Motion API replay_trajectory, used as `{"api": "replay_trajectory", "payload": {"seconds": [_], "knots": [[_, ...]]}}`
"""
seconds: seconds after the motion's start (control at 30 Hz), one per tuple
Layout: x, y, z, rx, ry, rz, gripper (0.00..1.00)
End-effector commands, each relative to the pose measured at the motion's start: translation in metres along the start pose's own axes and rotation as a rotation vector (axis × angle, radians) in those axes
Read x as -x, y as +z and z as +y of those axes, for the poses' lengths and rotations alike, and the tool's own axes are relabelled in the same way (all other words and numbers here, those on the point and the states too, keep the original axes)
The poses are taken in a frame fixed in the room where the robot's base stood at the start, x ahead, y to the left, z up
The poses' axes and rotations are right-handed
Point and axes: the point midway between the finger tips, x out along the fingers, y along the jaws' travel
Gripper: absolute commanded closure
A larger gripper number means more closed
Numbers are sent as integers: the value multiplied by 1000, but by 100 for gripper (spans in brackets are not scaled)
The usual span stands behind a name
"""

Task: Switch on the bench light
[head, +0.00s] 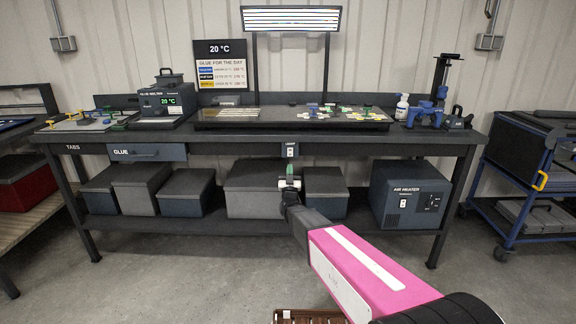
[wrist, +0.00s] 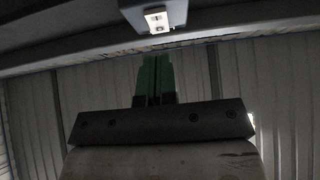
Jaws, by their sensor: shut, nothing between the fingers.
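The bench light (head: 291,19) stands over the back of the workbench on two posts, and its strips look bright white. Its small white switch (head: 290,150), under a label, is on the front edge of the bench. The switch (wrist: 156,20) also shows at the top of the wrist view, on a dark box under the edge. My gripper (head: 289,168) is just below the switch, its green fingers shut and empty. In the wrist view my gripper (wrist: 155,58) points up towards the switch; whether it touches is unclear.
The workbench (head: 420,138) carries a mat with small parts, a glue heater (head: 167,101) and a white bottle (head: 402,107). Grey bins (head: 255,192) and an air heater (head: 409,195) with its own switch fill the lower shelf. A blue cart (head: 520,190) stands at right.

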Motion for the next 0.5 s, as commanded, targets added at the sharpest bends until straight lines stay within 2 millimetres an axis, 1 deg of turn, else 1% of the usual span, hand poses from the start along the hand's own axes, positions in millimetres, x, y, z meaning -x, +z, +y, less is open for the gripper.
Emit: {"api": "replay_trajectory", "payload": {"seconds": [0.03,0.1,0.3,0.5], "knots": [[12,3,0,0,0,-3,100],[25,6,0,0,0,-2,100],[57,14,0,0,0,-2,100],[74,19,0,-1,0,0,100]]}}
